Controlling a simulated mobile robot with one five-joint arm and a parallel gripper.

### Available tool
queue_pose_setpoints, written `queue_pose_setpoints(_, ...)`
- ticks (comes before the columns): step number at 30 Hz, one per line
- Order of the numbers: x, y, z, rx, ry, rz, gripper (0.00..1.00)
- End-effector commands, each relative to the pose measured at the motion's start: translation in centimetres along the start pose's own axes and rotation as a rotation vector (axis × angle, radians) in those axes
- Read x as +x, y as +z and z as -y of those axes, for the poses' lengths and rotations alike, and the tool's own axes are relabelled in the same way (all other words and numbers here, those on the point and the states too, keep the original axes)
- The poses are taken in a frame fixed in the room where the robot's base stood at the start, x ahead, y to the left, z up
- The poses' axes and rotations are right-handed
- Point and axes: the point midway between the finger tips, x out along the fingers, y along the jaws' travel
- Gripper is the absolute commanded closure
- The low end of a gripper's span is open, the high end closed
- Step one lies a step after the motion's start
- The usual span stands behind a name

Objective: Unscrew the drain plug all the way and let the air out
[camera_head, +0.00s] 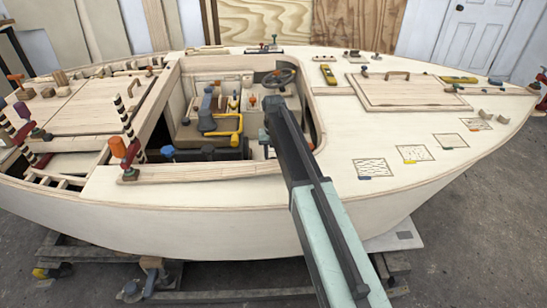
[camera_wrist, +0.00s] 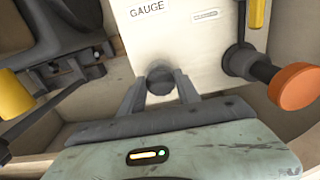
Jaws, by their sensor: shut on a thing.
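My gripper (camera_wrist: 160,90) is shut on a dark round knob (camera_wrist: 160,77) on the front of a white panel (camera_wrist: 190,35) marked "GAUGE". One finger is on each side of the knob. I cannot tell for certain that this knob is the drain plug, nor how far it is turned. Its lower part is hidden between the fingers. In the head view, my arm reaches over the near side of the hull into the open cockpit, and its end (camera_head: 267,132) hides what it holds.
A dark fitting with an orange knob (camera_wrist: 296,87) sticks out close to the right. A yellow cylinder (camera_wrist: 13,96) and dark brackets are at the left. The cockpit holds a seat with a yellow frame (camera_head: 226,132) and a steering wheel (camera_head: 278,78). Wooden rims (camera_head: 200,172) surround it.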

Motion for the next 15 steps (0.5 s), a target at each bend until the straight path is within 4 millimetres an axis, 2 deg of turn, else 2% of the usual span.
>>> queue_pose_setpoints(5, 0.07, -0.18, 0.05, 0.001, -0.001, -0.005, 1.00)
queue_pose_setpoints(6, 0.07, -0.18, 0.05, 0.001, -0.001, -0.005, 0.58)
queue_pose_setpoints(8, 0.07, -0.16, 0.05, 0.001, -0.001, -0.004, 0.42)
queue_pose_setpoints(9, 0.06, -0.14, 0.04, 0.001, -0.001, -0.004, 0.39)
queue_pose_setpoints(15, 0.03, -0.07, 0.02, 0.001, 0.000, -0.002, 0.39)
